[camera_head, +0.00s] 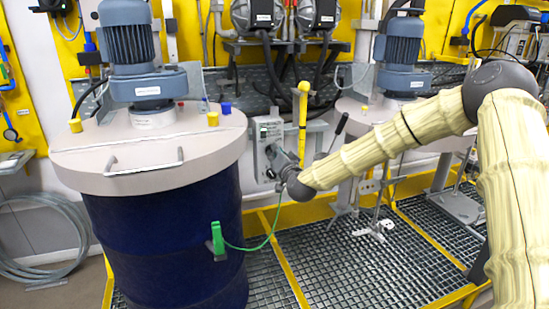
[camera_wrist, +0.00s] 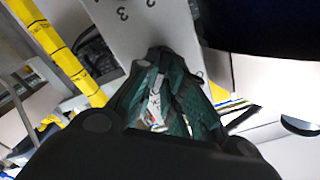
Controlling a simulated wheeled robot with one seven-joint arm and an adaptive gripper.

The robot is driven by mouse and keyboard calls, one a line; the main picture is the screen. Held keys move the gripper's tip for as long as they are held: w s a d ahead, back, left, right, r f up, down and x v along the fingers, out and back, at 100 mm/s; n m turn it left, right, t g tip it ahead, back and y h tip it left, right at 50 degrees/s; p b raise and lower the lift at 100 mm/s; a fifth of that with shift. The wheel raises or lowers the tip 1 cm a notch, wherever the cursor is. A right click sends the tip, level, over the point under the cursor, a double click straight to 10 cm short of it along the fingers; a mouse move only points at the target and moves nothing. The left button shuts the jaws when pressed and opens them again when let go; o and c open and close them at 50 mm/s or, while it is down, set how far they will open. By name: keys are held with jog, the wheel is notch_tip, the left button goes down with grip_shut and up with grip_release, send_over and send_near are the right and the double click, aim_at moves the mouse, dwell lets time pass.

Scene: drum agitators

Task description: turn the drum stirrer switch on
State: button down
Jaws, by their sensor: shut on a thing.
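The grey switch box (camera_head: 267,131) is mounted on a post between the two drums. In the wrist view its pale panel (camera_wrist: 150,28) fills the upper middle, with the digits 2 and 3 readable. My gripper (camera_head: 277,157) is at the lower front of the box, and its dark green fingers (camera_wrist: 163,62) come together against the panel. They are shut on the switch knob, which the fingers hide, so its angle cannot be told. The blue drum (camera_head: 165,235) with its grey lid and stirrer motor (camera_head: 127,40) stands at the left.
A green clamp (camera_head: 217,241) with a green cable is on the drum's side. A yellow post (camera_head: 303,118) stands close to the right of the box, also seen in the wrist view (camera_wrist: 65,55). A second stirrer motor (camera_head: 400,55) is behind my arm. Metal grating (camera_head: 350,270) covers the floor.

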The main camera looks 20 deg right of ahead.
jog(key=shift+d, duration=0.1)
dwell(0.3)
jog(key=c, duration=1.5)
grip_release()
jog(key=s, duration=1.2)
jog(key=shift+d, duration=0.2)
jog(key=shift+f, duration=0.1)
